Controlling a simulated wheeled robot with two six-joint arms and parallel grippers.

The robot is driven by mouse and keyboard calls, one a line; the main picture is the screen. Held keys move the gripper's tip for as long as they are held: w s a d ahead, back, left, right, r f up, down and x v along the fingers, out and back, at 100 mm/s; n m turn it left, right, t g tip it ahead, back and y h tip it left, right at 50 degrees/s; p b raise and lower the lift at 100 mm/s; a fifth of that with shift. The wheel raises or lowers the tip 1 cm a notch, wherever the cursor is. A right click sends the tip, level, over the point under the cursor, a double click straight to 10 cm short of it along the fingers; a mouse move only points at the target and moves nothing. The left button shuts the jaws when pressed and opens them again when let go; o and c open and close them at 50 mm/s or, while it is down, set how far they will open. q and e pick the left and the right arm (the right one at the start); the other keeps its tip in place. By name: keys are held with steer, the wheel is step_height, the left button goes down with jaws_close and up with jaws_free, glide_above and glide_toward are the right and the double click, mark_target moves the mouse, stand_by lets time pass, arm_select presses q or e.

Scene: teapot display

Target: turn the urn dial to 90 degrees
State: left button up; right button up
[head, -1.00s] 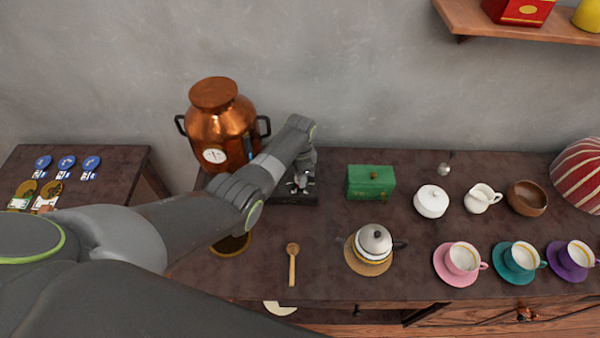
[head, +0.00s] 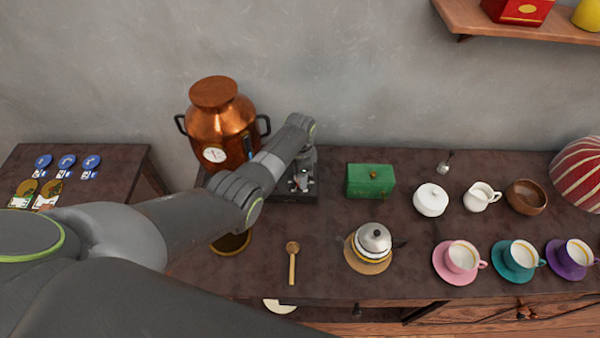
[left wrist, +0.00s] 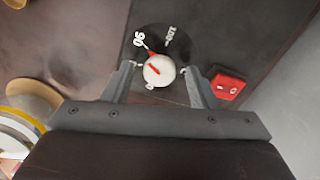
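The copper urn (head: 220,125) stands at the back left of the dark table, with a round white gauge on its front. The urn dial (left wrist: 158,71) is a white knob with a red line, on a dark plate beside the urn. White marks reading 90 and 100 show around it, with a small red mark near 90. The knob's red line slants toward the upper left. My left gripper (left wrist: 158,68) has one finger on each side of the knob, with small gaps visible. In the head view the left gripper (head: 301,181) is partly hidden. My right gripper is out of view.
A red rocker switch (left wrist: 229,85) sits close to the right finger in the left wrist view. A green box (head: 370,181) stands right of the gripper. A teapot (head: 374,240) and a wooden spoon (head: 292,262) are nearer the front.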

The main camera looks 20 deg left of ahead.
arm_select(q)
steer(key=shift+r, duration=0.45)
step_height(320, 180, up, 16)
steer(key=shift+r, duration=0.25)
steer(key=shift+s+f, duration=0.1)
stand_by(0.5)
